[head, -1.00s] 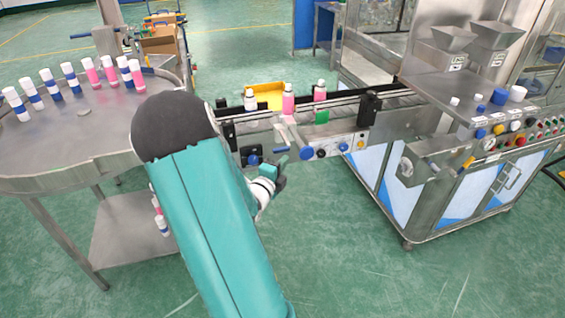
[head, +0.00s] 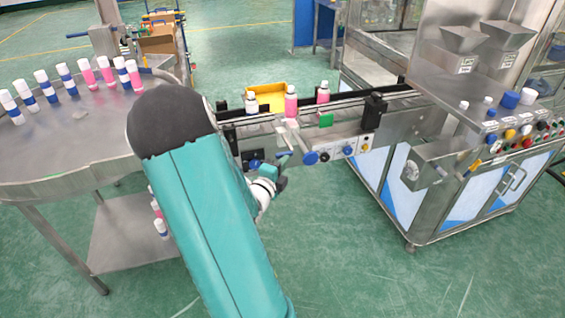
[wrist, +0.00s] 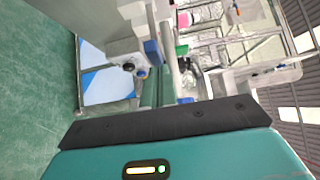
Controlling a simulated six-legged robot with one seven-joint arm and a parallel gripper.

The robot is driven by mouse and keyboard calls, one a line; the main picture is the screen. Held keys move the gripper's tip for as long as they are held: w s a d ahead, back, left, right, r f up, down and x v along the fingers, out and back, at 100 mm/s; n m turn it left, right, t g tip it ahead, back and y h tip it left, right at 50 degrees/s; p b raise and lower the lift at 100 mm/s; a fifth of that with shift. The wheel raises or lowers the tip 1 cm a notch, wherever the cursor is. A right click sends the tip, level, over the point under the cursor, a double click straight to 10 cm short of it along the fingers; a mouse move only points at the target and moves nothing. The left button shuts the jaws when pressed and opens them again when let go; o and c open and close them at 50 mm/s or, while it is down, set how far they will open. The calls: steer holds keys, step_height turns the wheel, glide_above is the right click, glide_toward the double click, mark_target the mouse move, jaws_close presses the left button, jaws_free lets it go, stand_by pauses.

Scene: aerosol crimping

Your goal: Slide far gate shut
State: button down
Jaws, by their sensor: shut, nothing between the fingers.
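My gripper (head: 284,160) is shut and empty, at the front side of the conveyor (head: 348,128), close to a blue round knob (head: 310,158). A small green plate (head: 326,120) stands at the conveyor's front edge, right of a pale bracket (head: 291,126); I cannot tell for sure which part is the far gate. The green plate also shows in the wrist view (wrist: 182,50). A white-capped can (head: 251,104) and two pink cans (head: 291,104) stand on the conveyor. My arm hides part of the conveyor's left end.
A round steel table (head: 60,150) with several cans stands at the left. A steel machine (head: 430,185) with knobs and hoppers stands at the right. A yellow bin (head: 268,92) is behind the conveyor. Black blocks (head: 374,112) stand along it. Green floor in front is clear.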

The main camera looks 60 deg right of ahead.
steer(key=w+d, duration=0.5)
steer(key=shift+w, duration=0.15)
stand_by(0.4)
steer(key=shift+f, duration=0.1)
stand_by(0.3)
